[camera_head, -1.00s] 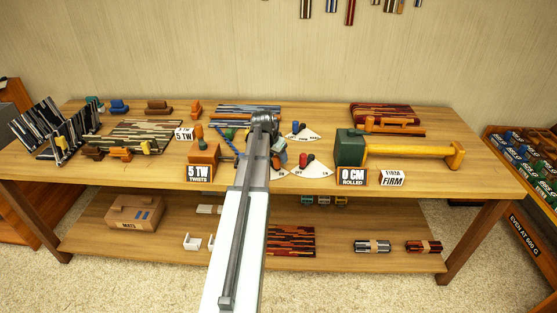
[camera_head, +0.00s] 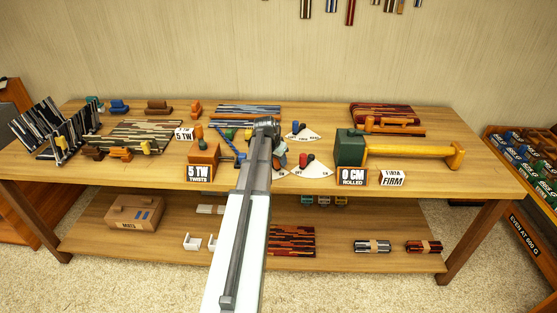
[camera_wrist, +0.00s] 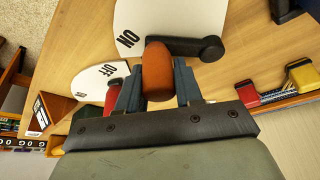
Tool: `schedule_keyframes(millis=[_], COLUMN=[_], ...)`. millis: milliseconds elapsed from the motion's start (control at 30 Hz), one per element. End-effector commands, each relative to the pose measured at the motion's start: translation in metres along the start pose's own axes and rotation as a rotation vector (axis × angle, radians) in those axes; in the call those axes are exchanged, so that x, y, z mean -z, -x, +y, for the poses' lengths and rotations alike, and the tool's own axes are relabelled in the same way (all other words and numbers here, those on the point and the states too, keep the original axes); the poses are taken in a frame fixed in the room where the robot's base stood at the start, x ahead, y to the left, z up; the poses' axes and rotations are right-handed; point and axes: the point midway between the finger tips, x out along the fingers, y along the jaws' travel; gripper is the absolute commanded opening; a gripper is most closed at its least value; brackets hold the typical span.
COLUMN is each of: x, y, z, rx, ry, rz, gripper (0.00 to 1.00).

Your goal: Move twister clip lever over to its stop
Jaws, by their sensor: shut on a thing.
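In the wrist view my gripper (camera_wrist: 158,82) is shut on an orange, rounded knob (camera_wrist: 158,68), with one finger on each side. The knob sits at the end of a black lever arm (camera_wrist: 185,46), whose round pivot end lies to the right. The lever lies by a white plate (camera_wrist: 133,15) marked ON. I take this to be the clip lever; no label naming it shows.
Just left of my gripper is a second white plate (camera_wrist: 88,80) marked OFF, with a red knob (camera_wrist: 112,95). Red and yellow pieces (camera_wrist: 300,77) lie right. A green block (camera_head: 350,148) with a yellow handle stands further right on the bench. Woven mats lie at the back.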

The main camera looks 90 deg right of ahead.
Motion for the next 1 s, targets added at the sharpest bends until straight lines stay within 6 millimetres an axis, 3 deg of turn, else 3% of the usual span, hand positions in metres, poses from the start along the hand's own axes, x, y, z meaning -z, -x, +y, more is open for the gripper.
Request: schedule_keyframes(millis=[267, 667, 1000], x=[0.0, -0.001, -0.011], y=[0.0, 0.001, 0.005], z=[0.0, 0.0, -0.004], rx=[0.0, -0.006, -0.073], ry=[0.0, -0.014, -0.175], rz=[0.0, 0.0, 0.0], gripper=[0.0, 0.0, 0.0])
